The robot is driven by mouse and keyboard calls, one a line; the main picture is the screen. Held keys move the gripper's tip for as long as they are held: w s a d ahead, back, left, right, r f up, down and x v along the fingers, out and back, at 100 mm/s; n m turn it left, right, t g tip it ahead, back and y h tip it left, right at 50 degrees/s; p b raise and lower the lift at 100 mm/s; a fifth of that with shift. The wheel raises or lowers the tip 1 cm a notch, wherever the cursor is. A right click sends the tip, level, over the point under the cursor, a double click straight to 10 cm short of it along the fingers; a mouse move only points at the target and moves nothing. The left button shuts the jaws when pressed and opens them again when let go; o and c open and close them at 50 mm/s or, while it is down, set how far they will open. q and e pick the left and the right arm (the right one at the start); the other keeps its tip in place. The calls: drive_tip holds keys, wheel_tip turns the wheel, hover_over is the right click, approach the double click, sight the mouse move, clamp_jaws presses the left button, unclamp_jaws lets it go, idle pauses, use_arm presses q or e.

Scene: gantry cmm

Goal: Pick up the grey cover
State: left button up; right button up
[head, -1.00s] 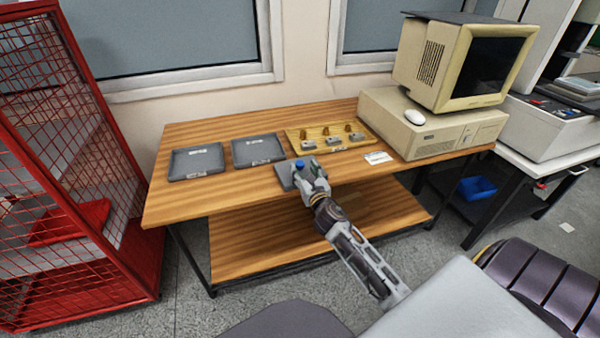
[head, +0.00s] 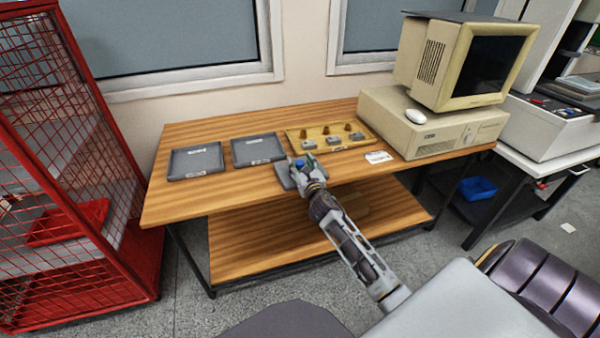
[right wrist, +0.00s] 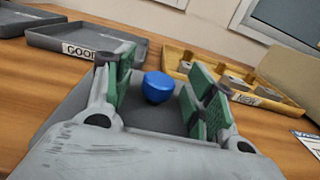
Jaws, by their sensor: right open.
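The grey cover (head: 284,177) is a flat grey plate near the front edge of the wooden table, partly hidden behind my right gripper (head: 301,169). In the right wrist view the cover (right wrist: 75,108) has a round blue knob (right wrist: 157,87) on top. My right gripper is open, with its green-padded fingers to the left and right of the knob. I see gaps beside the knob, and the gripper holds nothing. My left gripper is not in view.
Two grey trays (head: 196,175) (head: 279,157) lie left and behind; one reads "GOOD" in the wrist view. A yellow tray (head: 352,147) with several small parts is behind right. A computer (head: 430,125) stands on the right. The table's front left is clear.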

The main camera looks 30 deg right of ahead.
sight(300, 162)
drive_tip(key=shift+w, duration=0.35)
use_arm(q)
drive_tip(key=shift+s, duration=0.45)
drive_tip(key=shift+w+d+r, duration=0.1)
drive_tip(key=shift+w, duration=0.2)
use_arm(e)
drive_tip(key=shift+c, duration=0.4)
drive_tip(key=c, duration=1.1)
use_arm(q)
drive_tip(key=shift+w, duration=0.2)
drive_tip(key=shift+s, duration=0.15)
use_arm(e)
drive_tip(key=shift+r, duration=0.2)
drive_tip(key=shift+d+r, duration=0.1)
drive_tip(key=shift+r, duration=0.25)
wheel_tip(300, 162, up, 6)
drive_tip(key=p, duration=0.2)
drive_tip(key=shift+p, duration=0.4)
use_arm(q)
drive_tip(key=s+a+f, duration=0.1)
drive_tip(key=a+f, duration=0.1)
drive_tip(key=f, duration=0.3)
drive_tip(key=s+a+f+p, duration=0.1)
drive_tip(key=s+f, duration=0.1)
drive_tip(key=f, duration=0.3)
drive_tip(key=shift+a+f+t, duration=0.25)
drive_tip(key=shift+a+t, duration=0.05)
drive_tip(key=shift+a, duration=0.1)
use_arm(e)
drive_tip(key=shift+r, duration=1.5)
